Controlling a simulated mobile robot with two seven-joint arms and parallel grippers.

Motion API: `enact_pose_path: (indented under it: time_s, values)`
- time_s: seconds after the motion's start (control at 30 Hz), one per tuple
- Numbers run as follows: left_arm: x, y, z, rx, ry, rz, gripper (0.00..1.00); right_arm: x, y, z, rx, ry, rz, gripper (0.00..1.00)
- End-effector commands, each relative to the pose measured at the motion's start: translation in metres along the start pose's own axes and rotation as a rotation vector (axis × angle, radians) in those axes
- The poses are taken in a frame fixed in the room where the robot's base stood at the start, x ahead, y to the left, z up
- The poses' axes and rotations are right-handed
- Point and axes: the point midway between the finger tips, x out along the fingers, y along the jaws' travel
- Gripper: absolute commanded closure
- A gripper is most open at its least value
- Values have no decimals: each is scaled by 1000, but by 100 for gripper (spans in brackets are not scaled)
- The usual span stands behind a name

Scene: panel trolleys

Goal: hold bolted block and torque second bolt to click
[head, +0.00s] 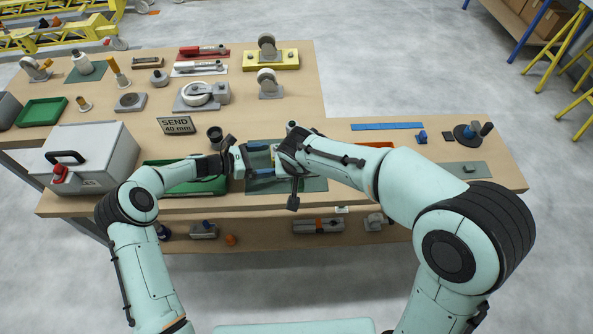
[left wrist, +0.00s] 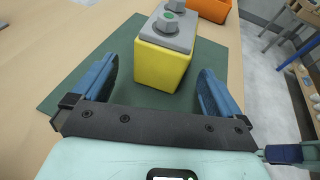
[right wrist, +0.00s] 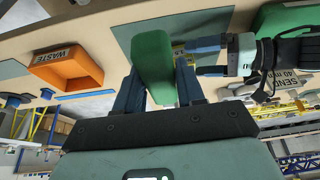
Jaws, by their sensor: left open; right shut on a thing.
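The yellow block (left wrist: 163,62) stands on a dark green mat (left wrist: 75,88), with a grey plate (left wrist: 178,38) on top. Two bolts show on the plate, the nearer bolt (left wrist: 169,22) with a green mark; the farther one is cut by the picture edge. My left gripper (head: 270,160) is open, its blue fingers either side of the block's near end with gaps visible. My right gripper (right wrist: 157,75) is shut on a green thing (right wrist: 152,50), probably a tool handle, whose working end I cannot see. In the head view, my right wrist hides most of the block.
An orange WASTE bin (right wrist: 68,68) and a blue strip (head: 387,126) lie to the right. A green tray (head: 185,185) and a grey case (head: 95,155) stand left. A SEND 40 mm sign (head: 176,126) stands behind.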

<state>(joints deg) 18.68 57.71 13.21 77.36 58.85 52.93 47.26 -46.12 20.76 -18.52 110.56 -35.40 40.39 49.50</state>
Motion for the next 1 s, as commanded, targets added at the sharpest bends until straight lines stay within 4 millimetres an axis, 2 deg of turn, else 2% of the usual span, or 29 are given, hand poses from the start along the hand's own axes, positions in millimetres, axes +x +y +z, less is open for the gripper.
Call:
enact_pose_path:
  time_s: [0.3,0.5,0.7,1.0]
  values:
    - [-67,1,0,1,2,4,0,-1,0,-1,0,3,-2,100]
    - [-97,1,0,1,1,3,0,-1,0,-1,0,3,-2,100]
    - [-107,0,0,0,1,1,0,-1,0,-1,0,3,-2,100]
    - [-107,0,0,0,1,1,0,-1,0,-1,0,3,-2,100]
